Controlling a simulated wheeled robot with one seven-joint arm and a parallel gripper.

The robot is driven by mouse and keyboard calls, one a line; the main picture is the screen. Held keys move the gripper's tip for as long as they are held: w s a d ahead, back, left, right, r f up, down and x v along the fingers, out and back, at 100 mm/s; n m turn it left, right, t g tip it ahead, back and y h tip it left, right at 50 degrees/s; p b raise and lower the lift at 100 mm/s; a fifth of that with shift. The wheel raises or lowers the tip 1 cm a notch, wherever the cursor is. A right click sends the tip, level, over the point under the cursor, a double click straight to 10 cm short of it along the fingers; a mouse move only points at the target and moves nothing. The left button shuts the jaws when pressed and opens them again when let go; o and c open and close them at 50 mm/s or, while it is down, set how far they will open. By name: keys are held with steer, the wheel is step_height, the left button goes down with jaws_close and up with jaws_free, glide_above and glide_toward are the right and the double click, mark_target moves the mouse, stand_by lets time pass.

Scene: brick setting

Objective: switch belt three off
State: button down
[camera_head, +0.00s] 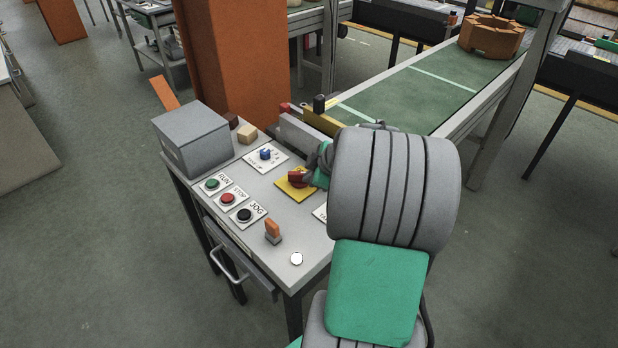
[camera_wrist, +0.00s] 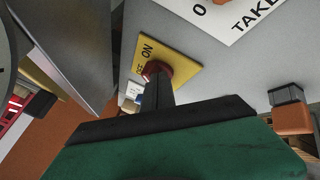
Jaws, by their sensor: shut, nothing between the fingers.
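A red rotary knob (camera_head: 297,178) sits on a yellow plate (camera_head: 290,190) on the grey control desk. In the wrist view, the same knob (camera_wrist: 157,69) stands on the yellow plate (camera_wrist: 181,64), which reads ON; a second word is partly hidden. My gripper (camera_wrist: 156,82) is shut and empty, its dark fingertips at the knob, overlapping its near side; I cannot tell whether they touch it. In the head view my gripper (camera_head: 318,176) comes in from the right, and my arm hides part of the desk. I see no belt number.
The desk also carries green (camera_head: 212,184), red (camera_head: 228,199) and black (camera_head: 244,215) buttons, a blue knob (camera_head: 265,154), an orange lever (camera_head: 272,229) and a grey box (camera_head: 192,139). A green conveyor belt (camera_head: 410,95) lies behind. An orange pillar (camera_head: 230,60) stands behind the desk.

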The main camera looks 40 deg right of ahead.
steer(key=shift+w+d+f+b, duration=0.1)
steer(key=shift+d+b, duration=0.45)
steer(key=shift+b, duration=0.55)
steer(key=shift+w+d+b, duration=0.15)
steer(key=shift+d+b, duration=0.25)
steer(key=shift+b, duration=0.35)
steer(key=shift+w+d+b, duration=0.15)
steer(key=shift+d+b, duration=0.1)
steer(key=shift+b, duration=0.25)
steer(key=shift+w+d, duration=0.1)
steer(key=v, duration=0.8)
